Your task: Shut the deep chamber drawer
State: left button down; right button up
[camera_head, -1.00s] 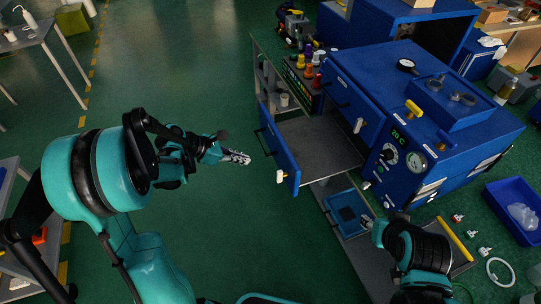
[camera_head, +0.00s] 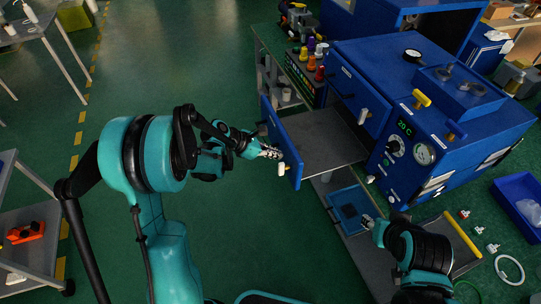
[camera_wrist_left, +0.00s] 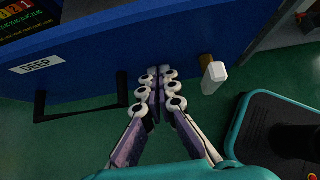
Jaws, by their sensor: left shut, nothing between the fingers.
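The deep chamber drawer stands pulled out from the blue press chamber (camera_head: 440,100), its grey floor (camera_head: 325,138) exposed. Its blue front panel (camera_head: 291,150) faces left. In the left wrist view the panel (camera_wrist_left: 180,50) carries a DEEP label (camera_wrist_left: 36,64), a black bar handle (camera_wrist_left: 82,108) and a white-tipped latch (camera_wrist_left: 214,76). My left gripper (camera_head: 277,154) is shut and empty at the outer face of the panel. Its fingertips (camera_wrist_left: 158,80) sit between handle and latch; I cannot tell whether they touch. My right gripper (camera_head: 369,221) is low at the right, its fingers too small to read.
A blue tray (camera_head: 349,208) lies below the drawer, near my right gripper. Coloured knobbed pieces (camera_head: 312,60) stand behind. A blue bin (camera_head: 520,200) is at the right. The green floor left of the drawer is clear.

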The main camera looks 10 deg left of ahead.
pick_arm(q)
jog(key=shift+d, duration=0.1)
send_over(330, 150)
jog(key=w+d, duration=0.3)
jog(key=d, duration=0.1)
jog(key=shift+s, duration=0.1)
pick_arm(e)
jog(key=shift+f, duration=0.25)
pick_arm(q)
jog(key=shift+a, duration=0.1)
jog(key=shift+s+a+b, duration=0.1)
jog(key=shift+a+b, duration=0.05)
jog(key=shift+b, duration=0.15)
jog(key=a, duration=0.1)
jog(key=s+a, duration=0.2)
jog(key=shift+s+a+r, duration=0.25)
jog(key=shift+a+r, duration=0.05)
jog(key=p+v, duration=0.2)
jog(key=v, duration=0.7)
jog(key=shift+p, duration=0.3)
pick_arm(e)
jog(key=v, duration=0.3)
jog(key=shift+w+a, duration=0.1)
jog(key=shift+w, duration=0.05)
